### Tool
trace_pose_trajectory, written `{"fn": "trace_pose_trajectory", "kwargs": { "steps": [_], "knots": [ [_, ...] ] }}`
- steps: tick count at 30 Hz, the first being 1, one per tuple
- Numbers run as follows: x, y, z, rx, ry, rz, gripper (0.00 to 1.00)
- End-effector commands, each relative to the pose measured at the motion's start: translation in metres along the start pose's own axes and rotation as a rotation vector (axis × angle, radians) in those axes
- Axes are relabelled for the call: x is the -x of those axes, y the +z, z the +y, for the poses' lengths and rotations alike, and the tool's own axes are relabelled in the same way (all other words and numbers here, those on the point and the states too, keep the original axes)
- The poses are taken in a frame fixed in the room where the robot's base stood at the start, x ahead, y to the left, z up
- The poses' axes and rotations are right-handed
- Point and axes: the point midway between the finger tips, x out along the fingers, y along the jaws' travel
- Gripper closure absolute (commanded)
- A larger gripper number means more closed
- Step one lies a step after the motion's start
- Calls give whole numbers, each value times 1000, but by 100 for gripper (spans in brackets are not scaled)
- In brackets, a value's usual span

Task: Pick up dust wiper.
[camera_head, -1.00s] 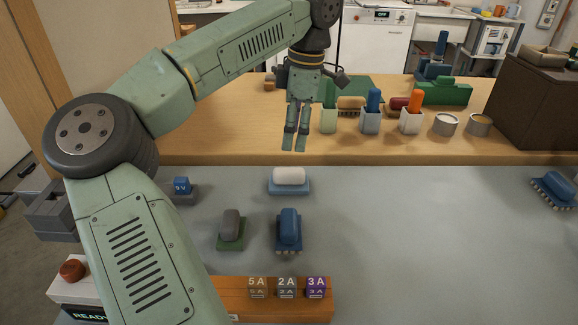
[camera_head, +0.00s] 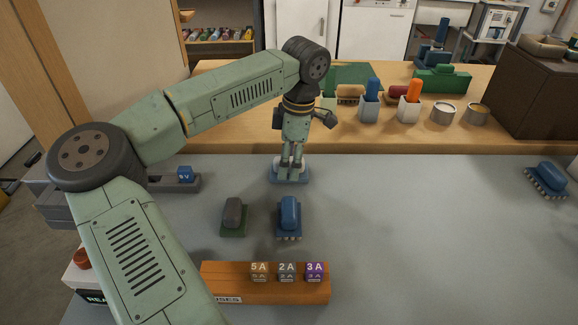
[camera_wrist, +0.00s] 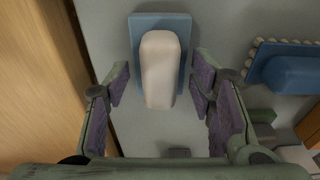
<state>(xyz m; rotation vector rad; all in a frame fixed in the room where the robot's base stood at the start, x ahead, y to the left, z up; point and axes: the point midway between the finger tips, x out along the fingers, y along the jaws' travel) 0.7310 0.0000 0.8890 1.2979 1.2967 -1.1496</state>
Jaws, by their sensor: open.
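A wiper with a white rounded grip on a flat blue base, which looks like the dust wiper, lies on the grey worktop; its blue base (camera_head: 290,179) shows below my gripper. In the wrist view its white grip (camera_wrist: 160,70) lies lengthwise between and ahead of the fingers. My gripper (camera_head: 291,163) points down over it and partly hides it. In the wrist view my gripper (camera_wrist: 160,92) is open, one finger on each side of the white grip, with gaps visible. Whether the fingers are at grip height is unclear.
A blue bristled brush (camera_head: 289,215) and a grey-and-green block (camera_head: 233,214) lie nearer on the worktop. Another blue brush (camera_head: 547,179) is far right. A wooden fuse holder (camera_head: 240,284) is in front. A wooden ledge (camera_head: 400,144) with cups stands behind. The right-centre worktop is clear.

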Motion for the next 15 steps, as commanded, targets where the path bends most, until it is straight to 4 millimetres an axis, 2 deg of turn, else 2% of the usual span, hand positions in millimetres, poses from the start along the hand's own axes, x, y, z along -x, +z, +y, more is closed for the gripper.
{"fn": "trace_pose_trajectory", "kwargs": {
  "steps": [2, 15],
  "knots": [
    [0, 0, 0, 0, 0, 0, 50],
    [0, 0, 0, 0, 0, 0, 79]
  ]
}}
